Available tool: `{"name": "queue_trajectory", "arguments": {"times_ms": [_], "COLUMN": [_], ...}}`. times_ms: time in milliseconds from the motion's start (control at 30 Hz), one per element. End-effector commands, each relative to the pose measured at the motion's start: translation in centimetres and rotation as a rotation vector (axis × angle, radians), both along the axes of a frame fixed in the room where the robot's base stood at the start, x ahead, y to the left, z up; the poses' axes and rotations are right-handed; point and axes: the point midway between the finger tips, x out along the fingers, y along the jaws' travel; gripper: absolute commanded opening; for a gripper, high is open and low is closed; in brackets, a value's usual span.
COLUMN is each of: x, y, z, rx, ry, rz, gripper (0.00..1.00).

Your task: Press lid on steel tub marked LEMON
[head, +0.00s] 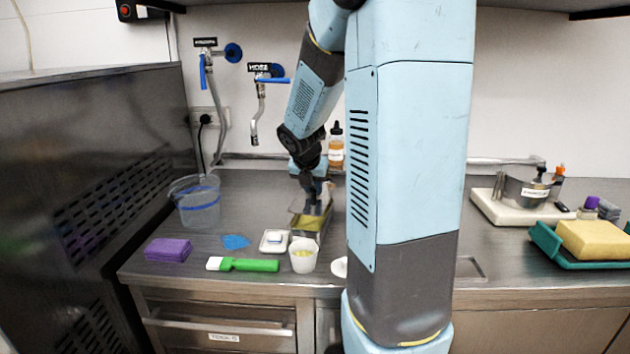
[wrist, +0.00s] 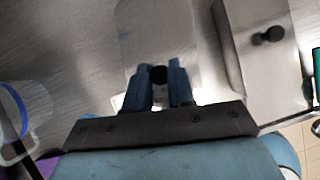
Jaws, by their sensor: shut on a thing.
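My gripper (head: 311,190) is shut on the black knob (wrist: 158,74) of a flat lid (wrist: 152,32). In the head view the lid (head: 300,208) is just above a steel tub with yellow contents (head: 307,223). The yellow still shows below the lid, so the tub is not fully covered. I cannot tell whether lid and tub touch. No LEMON marking is readable. In the wrist view my gripper (wrist: 160,85) hides the near part of the lid, and the yellow contents do not show.
A second lidded steel tub (wrist: 240,75) with a black knob lies close on the right. In front stand a white cup (head: 303,262) and a small white dish (head: 274,248). A green-handled scraper (head: 245,265), purple sponge (head: 168,250) and clear bucket (head: 197,213) are left. My arm hides the middle counter.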

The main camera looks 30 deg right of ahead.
Motion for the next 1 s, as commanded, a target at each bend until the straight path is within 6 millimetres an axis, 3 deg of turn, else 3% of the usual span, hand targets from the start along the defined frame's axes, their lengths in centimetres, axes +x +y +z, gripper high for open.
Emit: {"name": "queue_trajectory", "arguments": {"times_ms": [500,1000], "x": [0.1,0.1], "y": [0.3,0.2], "z": [-3.7,-4.3], "rx": [0.0,0.0], "ry": [0.0,-0.001], "rz": [0.004,0.003], "gripper": [0.0,0.0]}}
